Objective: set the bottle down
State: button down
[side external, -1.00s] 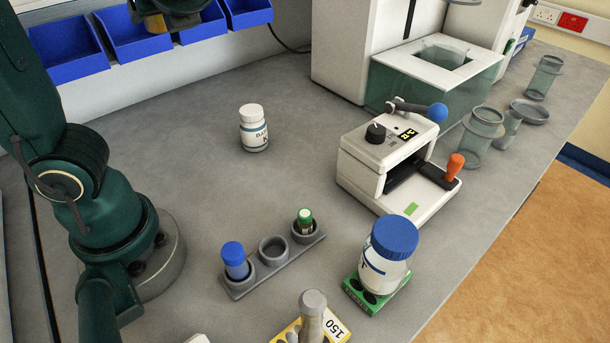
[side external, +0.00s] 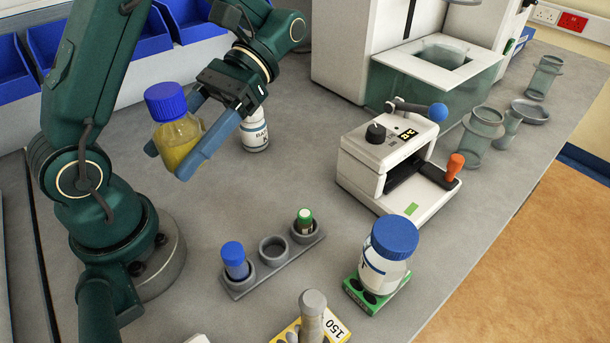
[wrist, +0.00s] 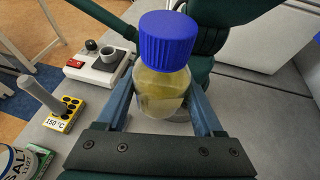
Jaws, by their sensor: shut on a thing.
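The bottle (side external: 174,138) is clear with yellow contents and a blue screw cap. My gripper (side external: 190,145) is shut on it, with one blue finger on each side of its body. The bottle is upright or nearly so and appears held above the grey bench (side external: 190,262), to the left of the white labelled jar. In the wrist view the bottle (wrist: 158,90) sits between both fingers, cap toward the camera. Its base is partly hidden there.
A white labelled jar (side external: 255,135) stands behind my gripper. A three-hole rack (side external: 272,248) holds two capped vials. A large blue-capped jar (side external: 386,262) stands on a green box. A white device (side external: 395,165) is at centre right. Blue bins (side external: 195,20) line the back.

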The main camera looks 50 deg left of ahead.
jog(key=w+d+r+n+t+h, duration=0.4)
jog(key=w+n+t+h, duration=0.3)
jog(key=n+t+h, duration=0.4)
jog(key=w+a+r+n+t+y, duration=0.3)
jog(key=w+a+r+n+t, duration=0.2)
jog(key=w+r+n+t, duration=0.45)
jog(key=n, duration=0.2)
send_over(290, 186)
notch_tip(290, 186, down, 18)
jog(key=shift+t, duration=0.35)
jog(key=shift+f, duration=5.95)
grip_release()
